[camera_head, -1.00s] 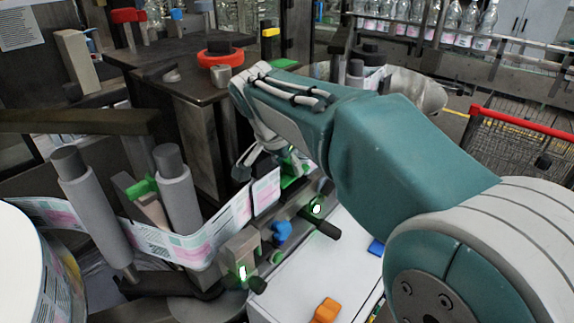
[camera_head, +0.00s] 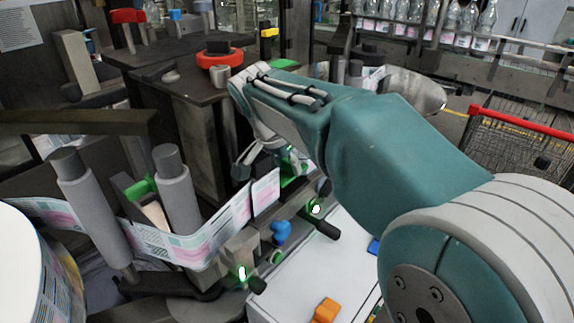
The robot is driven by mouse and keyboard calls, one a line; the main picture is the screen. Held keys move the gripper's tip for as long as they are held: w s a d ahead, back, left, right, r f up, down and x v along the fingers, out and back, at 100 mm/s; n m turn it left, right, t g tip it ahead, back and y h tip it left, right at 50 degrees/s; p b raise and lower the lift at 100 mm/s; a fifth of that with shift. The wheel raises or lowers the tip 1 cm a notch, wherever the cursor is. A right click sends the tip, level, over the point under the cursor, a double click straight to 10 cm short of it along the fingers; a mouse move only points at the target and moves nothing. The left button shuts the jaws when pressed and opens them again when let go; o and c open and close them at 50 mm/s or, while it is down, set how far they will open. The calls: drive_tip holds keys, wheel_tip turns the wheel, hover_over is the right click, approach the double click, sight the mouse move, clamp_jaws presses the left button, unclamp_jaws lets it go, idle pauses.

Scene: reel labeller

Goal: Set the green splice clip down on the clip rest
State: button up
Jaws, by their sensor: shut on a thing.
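My gripper (camera_head: 272,160) hangs from the arm's end, above the label web and the front bar of the labeller. It is shut, and a green piece (camera_head: 289,172), which looks like the green splice clip, shows at its fingers. The arm and fingers hide much of this piece and how it sits in the jaws. I cannot make out the clip rest for certain; it may be hidden behind my gripper or the web.
The printed label web (camera_head: 225,222) runs past grey rollers (camera_head: 177,195), close to my gripper. A blue knob (camera_head: 281,231) and black handles (camera_head: 327,230) jut from the front bar. An orange block (camera_head: 325,310) lies on the white surface. A dark table (camera_head: 150,50) stands behind.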

drive_tip(key=shift+f, duration=0.1)
drive_tip(key=shift+f, duration=0.15)
drive_tip(key=shift+s+a+r, duration=0.15)
drive_tip(key=shift+r, duration=0.2)
drive_tip(key=shift+f, duration=0.1)
idle(0.5)
drive_tip(key=shift+f, duration=0.35)
drive_tip(key=shift+d+r, duration=0.2)
drive_tip(key=shift+r, duration=0.15)
drive_tip(key=shift+f, duration=0.6)
idle(1.4)
